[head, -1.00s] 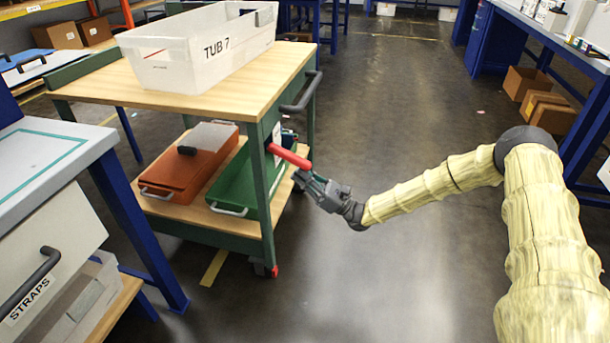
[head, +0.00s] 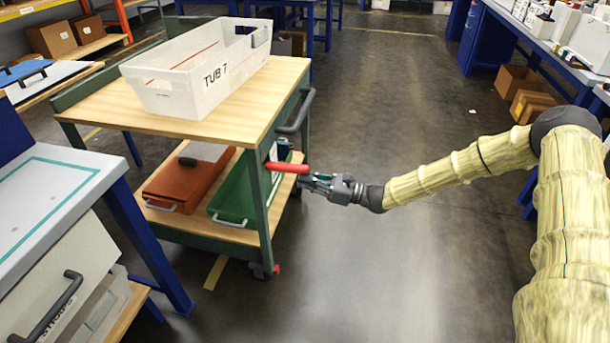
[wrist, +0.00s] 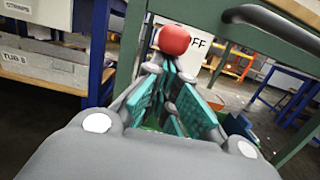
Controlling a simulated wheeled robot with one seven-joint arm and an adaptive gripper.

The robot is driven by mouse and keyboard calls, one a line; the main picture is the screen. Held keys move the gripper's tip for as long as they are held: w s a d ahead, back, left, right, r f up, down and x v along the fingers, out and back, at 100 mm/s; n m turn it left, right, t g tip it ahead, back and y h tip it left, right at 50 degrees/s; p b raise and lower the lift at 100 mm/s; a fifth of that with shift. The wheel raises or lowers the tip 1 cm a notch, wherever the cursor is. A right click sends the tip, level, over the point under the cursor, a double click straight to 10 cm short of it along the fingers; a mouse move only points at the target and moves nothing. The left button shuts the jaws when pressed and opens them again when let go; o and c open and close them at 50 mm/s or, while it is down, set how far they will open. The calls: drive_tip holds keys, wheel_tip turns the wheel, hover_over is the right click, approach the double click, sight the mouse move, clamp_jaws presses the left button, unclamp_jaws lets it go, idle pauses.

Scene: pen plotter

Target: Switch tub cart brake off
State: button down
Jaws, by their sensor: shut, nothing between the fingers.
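The tub cart (head: 262,105) has a green frame and wooden shelves, and carries a white tub (head: 200,75) marked TUB 7. Its red brake lever (head: 287,167) sticks out to the right from the near right post, nearly level. My gripper (head: 303,181) is shut and empty, just under the lever's outer end. In the wrist view, the lever's round red end (wrist: 174,39) is just beyond my closed fingertips (wrist: 168,64). I cannot tell whether they touch. A white label ending in FF (wrist: 196,46) is partly hidden behind the lever.
The cart's dark push handle (head: 298,112) is above the lever. An orange case (head: 185,185) and a green tray (head: 232,200) lie on the lower shelf. A workbench with drawers (head: 50,230) stands at the near left. The floor right of the cart is clear.

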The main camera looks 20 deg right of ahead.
drive_tip(key=shift+s+d+r+g+h+p, duration=0.1)
drive_tip(key=shift+r+g+h+p, duration=0.2)
drive_tip(key=shift+r+h+p, duration=0.5)
drive_tip(key=shift+d+r+g+h+p, duration=0.1)
drive_tip(key=shift+r+g+h+p, duration=0.25)
drive_tip(key=shift+r+p, duration=1.15)
drive_tip(key=shift+p, duration=0.1)
drive_tip(key=shift+a+r, duration=0.1)
drive_tip(key=shift+r, duration=0.1)
drive_tip(key=shift+f+b, duration=0.3)
drive_tip(key=shift+f, duration=0.25)
wheel_tip(320, 180, down, 4)
drive_tip(key=d+b, duration=0.2)
drive_tip(key=p, duration=0.1)
approach(309, 171)
drive_tip(key=shift+s+d+f, duration=0.15)
drive_tip(key=shift+d+f, duration=0.15)
drive_tip(key=shift+f, duration=0.25)
drive_tip(key=shift+s+d+f, duration=0.1)
drive_tip(key=shift+d+f, duration=0.2)
drive_tip(key=shift+f, duration=0.3)
